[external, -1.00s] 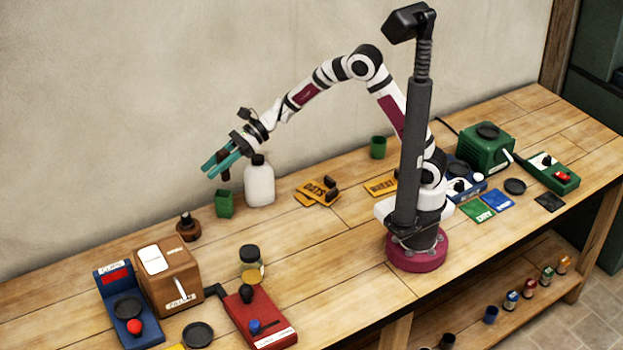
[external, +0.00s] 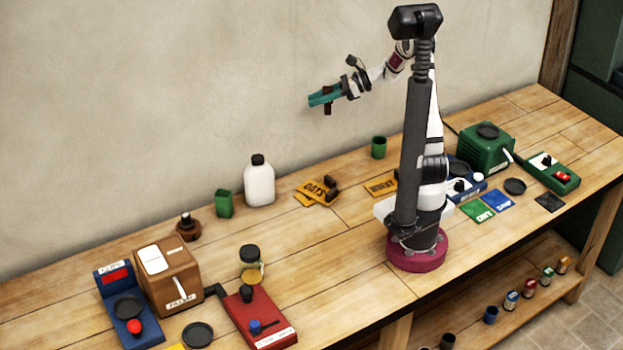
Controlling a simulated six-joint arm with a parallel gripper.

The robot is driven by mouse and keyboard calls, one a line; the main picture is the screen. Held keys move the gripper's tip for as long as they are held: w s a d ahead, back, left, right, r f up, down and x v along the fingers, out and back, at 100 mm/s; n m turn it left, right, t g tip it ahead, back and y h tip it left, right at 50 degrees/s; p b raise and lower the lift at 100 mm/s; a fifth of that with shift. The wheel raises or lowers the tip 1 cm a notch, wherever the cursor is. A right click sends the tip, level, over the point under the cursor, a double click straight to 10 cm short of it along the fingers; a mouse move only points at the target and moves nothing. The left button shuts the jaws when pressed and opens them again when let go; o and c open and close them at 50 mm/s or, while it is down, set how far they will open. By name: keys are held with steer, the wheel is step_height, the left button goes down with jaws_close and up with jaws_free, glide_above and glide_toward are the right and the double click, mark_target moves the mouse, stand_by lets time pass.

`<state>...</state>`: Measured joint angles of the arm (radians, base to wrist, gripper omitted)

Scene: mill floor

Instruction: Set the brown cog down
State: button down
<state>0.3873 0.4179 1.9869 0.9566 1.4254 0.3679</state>
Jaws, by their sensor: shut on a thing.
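My gripper (external: 318,100), with teal fingers, is high above the back of the bench, in front of the wall and pointing left. It is shut on a small dark brown piece, which I take for the brown cog (external: 328,107).
Below stand a white bottle (external: 259,182), a green block-shaped container (external: 224,204), a green cup (external: 378,147) and orange OATS cards (external: 316,194). A round brown object with a dark knob (external: 188,229) stands further left. The bench (external: 330,265) is bare in the middle front.

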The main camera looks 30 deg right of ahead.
steer(key=s+d+m+t+h, duration=0.1)
steer(key=s+d+m+t, duration=0.15)
steer(key=d, duration=0.55)
steer(key=s+d+m+t+h, duration=0.1)
steer(key=s+d, duration=0.3)
steer(key=d, duration=0.5)
step_height(320, 180, down, 11)
steer(key=w+a+f, duration=0.2)
steer(key=a, duration=0.1)
steer(key=w+a+f, duration=0.2)
steer(key=a, duration=0.2)
steer(key=w+a+f, duration=0.2)
steer(key=a+f, duration=0.1)
steer(key=shift+w+a, duration=0.15)
step_height(320, 180, down, 3)
steer(key=shift+a+f, duration=0.1)
steer(key=shift+f, duration=0.3)
steer(key=c, duration=0.7)
jaws_free()
steer(key=shift+f, duration=0.15)
steer(key=shift+o, duration=0.2)
